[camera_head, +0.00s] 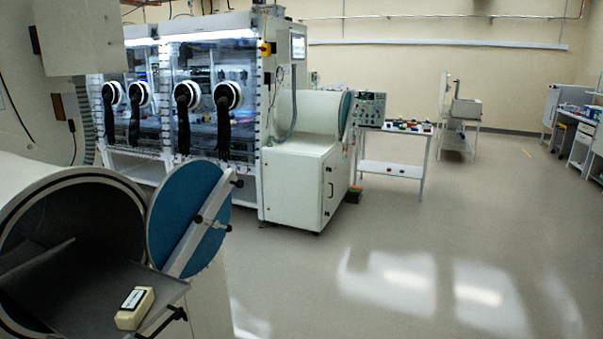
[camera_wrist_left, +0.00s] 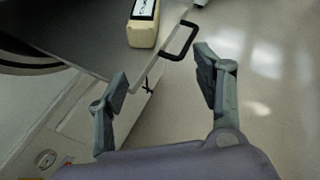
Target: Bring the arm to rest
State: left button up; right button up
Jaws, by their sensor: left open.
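My left gripper (camera_wrist_left: 161,64) shows in the left wrist view with its two fingers wide apart and nothing between them. Beyond its fingertips are the edge of a grey sliding tray (camera_wrist_left: 75,52) and a black handle (camera_wrist_left: 181,42). A cream block with a black-and-white label (camera_wrist_left: 143,28) lies on the tray, apart from the fingers. In the head view the block (camera_head: 134,309) lies near the tray's outer end. Neither gripper shows in the head view.
The tray (camera_head: 70,290) extends from an open round chamber (camera_head: 70,215) whose blue door (camera_head: 187,215) is swung aside. A glovebox (camera_head: 215,110) with black gloves stands behind. A white trolley (camera_head: 393,170) holds small items. The floor (camera_head: 430,250) at the right is clear.

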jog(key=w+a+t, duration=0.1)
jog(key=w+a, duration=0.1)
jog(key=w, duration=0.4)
pick_arm(q)
jog(key=s+d+f+n+g+y, duration=0.1)
jog(key=s+d+f+n+g, duration=0.2)
jog(key=s+f+n, duration=0.55)
jog(key=s+d+f+n+g+y, duration=0.1)
jog(key=s+d+f+n+g, duration=0.3)
jog(key=n, duration=0.8)
jog(key=s+d+f+n+g+h, duration=0.3)
jog(key=s+d+f+n, duration=0.1)
jog(key=s+d+n, duration=0.6)
notch_tip(320, 180, down, 30)
jog(key=s+g+b, duration=0.1)
jog(key=s+b, duration=0.1)
jog(key=b, duration=0.1)
jog(key=s+a+f+b, duration=0.1)
jog(key=s+f, duration=0.7)
jog(key=s+a+f+g, duration=0.1)
jog(key=s+a+f, duration=0.1)
jog(key=s+f, duration=0.6)
jog(key=shift+s+a+f+b, duration=0.2)
jog(key=shift+a+f+b, duration=0.15)
jog(key=shift+f, duration=0.3)
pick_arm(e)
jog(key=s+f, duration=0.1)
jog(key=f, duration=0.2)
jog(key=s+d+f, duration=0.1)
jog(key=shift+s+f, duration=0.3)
